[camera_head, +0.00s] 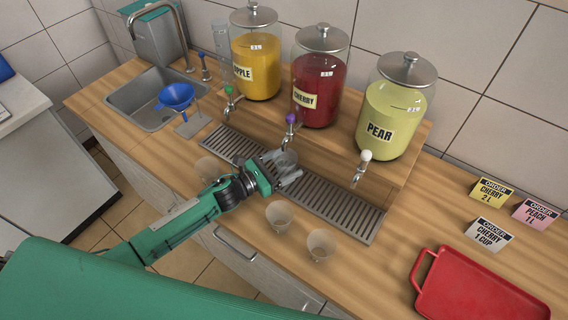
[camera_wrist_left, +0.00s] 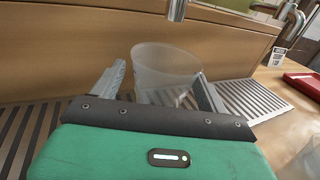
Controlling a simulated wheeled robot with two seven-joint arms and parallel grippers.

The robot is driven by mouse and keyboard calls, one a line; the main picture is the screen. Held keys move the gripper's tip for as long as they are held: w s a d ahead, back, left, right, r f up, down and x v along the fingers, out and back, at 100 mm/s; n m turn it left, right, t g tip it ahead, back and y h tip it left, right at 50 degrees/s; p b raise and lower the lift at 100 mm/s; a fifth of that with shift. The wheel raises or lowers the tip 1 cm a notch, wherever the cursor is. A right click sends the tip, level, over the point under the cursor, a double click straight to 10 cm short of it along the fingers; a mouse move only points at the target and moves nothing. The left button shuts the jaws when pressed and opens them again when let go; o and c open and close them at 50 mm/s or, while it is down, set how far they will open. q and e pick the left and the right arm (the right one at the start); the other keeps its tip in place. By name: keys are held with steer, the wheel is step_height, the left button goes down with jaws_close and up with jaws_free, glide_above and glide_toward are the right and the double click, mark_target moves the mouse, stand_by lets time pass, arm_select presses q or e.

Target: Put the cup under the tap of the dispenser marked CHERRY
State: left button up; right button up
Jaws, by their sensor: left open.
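The cherry dispenser (camera_head: 319,88) holds red liquid and stands between the yellow APPLE and pale PEAR dispensers. Its tap (camera_head: 291,127) has a purple knob and hangs over the metal drip grate (camera_head: 335,202). A clear cup (camera_head: 286,160) stands upright on the grate, apparently beneath that tap. My left gripper (camera_head: 284,172) is open with its fingers on either side of this cup. In the left wrist view, the cup (camera_wrist_left: 165,68) shows between the two spread fingers, and its base is partly hidden by the gripper. My right gripper is not in view.
Clear cups stand on the counter front, one (camera_head: 279,215) and another (camera_head: 321,244), with a third (camera_head: 208,168) left of my gripper. A red tray (camera_head: 478,290) and order cards (camera_head: 488,235) are at right. A sink (camera_head: 150,98) and blue funnel (camera_head: 176,96) are at left.

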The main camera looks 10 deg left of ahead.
arm_select(q)
steer(key=shift+s+a, duration=0.1)
steer(key=b+v, duration=0.4)
steer(key=v, duration=0.6)
steer(key=shift+s, duration=0.15)
steer(key=shift+s+a+r, duration=0.1)
steer(key=shift+s+a, duration=0.3)
steer(key=shift+a, duration=0.05)
steer(key=shift+s+a+r, duration=0.1)
steer(key=shift+a, duration=0.05)
